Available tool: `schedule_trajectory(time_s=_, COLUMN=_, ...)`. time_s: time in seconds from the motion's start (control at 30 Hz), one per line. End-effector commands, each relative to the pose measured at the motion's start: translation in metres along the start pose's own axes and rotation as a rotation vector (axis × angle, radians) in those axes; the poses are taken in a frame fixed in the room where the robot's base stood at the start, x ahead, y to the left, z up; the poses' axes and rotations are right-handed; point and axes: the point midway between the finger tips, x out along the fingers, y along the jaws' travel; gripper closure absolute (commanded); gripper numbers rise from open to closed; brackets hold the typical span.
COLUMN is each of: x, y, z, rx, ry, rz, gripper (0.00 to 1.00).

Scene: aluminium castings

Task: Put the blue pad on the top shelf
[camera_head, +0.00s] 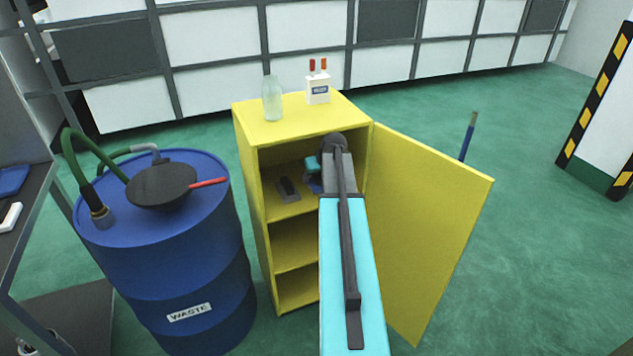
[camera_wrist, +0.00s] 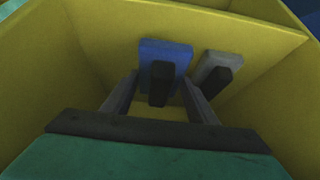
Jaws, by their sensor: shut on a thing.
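The blue pad (camera_wrist: 180,52) has a black grip block on it and sits between the fingers of my gripper (camera_wrist: 160,82) in the wrist view. My gripper is shut on it. In the head view a small part of the blue pad (camera_head: 315,187) shows inside the top compartment of the yellow cabinet (camera_head: 252,215), mostly hidden by my arm. The pad is at the top shelf (camera_head: 272,208); whether it touches the shelf I cannot tell. My fingertips are hidden in the head view.
A grey pad with a black grip (camera_head: 288,190) lies on the same shelf, close beside the blue pad. The cabinet door (camera_head: 430,220) stands open at right. A glass bottle (camera_head: 272,100) and a white box (camera_head: 318,92) stand on top. A blue waste drum (camera_head: 175,275) stands left.

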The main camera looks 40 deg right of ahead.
Motion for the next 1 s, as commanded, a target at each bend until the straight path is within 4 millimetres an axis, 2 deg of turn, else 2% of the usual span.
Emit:
schedule_trajectory(time_s=0.13, x=0.005, y=0.000, z=-0.008, rx=-0.001, ry=0.000, rz=0.000, gripper=0.68)
schedule_trajectory(time_s=0.5, x=0.005, y=-0.001, z=-0.008, rx=-0.001, ry=0.000, rz=0.000, gripper=0.68)
schedule_trajectory(time_s=1.0, x=0.034, y=-0.002, z=0.011, rx=-0.003, ry=0.000, rz=-0.001, gripper=0.68)
